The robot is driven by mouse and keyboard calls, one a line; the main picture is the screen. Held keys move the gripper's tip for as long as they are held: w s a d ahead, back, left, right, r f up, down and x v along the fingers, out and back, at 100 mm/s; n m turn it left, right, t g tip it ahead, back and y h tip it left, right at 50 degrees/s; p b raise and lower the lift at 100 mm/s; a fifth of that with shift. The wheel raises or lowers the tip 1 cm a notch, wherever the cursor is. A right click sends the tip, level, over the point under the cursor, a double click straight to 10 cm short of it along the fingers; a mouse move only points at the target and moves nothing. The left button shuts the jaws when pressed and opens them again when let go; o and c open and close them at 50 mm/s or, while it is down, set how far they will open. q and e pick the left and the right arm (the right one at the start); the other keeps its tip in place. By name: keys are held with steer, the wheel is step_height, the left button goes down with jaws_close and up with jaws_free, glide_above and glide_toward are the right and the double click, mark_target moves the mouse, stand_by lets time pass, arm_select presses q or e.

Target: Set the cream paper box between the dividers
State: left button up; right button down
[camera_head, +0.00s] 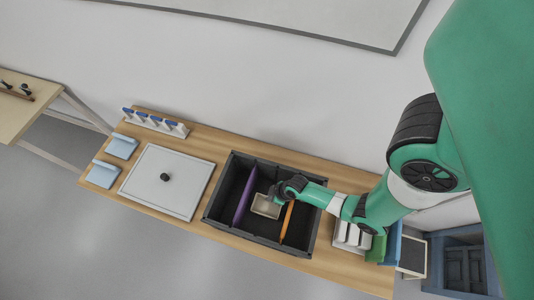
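The cream paper box (266,207) is in the dark grey bin (213,212), between the purple divider (245,196) on its left and the orange divider (287,222) on its right. From this height I cannot tell whether it rests on the bin floor. My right gripper (273,194) is at the box's upper edge, its arm reaching in from the right over the bin. The fingertips are small and dark, so I cannot see whether they grip the box. My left gripper is not in view.
A grey lid with a black knob (165,177) lies left of the bin on the wooden table (230,250). White items (350,238) and a green piece (377,248) stand right of the bin.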

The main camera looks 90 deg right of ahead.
steer(key=shift+f+b, duration=0.3)
steer(key=shift+f, duration=0.15)
steer(key=c, duration=1.1)
jaws_free()
steer(key=shift+r, duration=0.15)
steer(key=shift+r+p, duration=0.4)
steer(key=shift+p, duration=0.1)
steer(key=p+v, duration=0.6)
steer(key=v, duration=0.6)
steer(key=shift+r, duration=0.2)
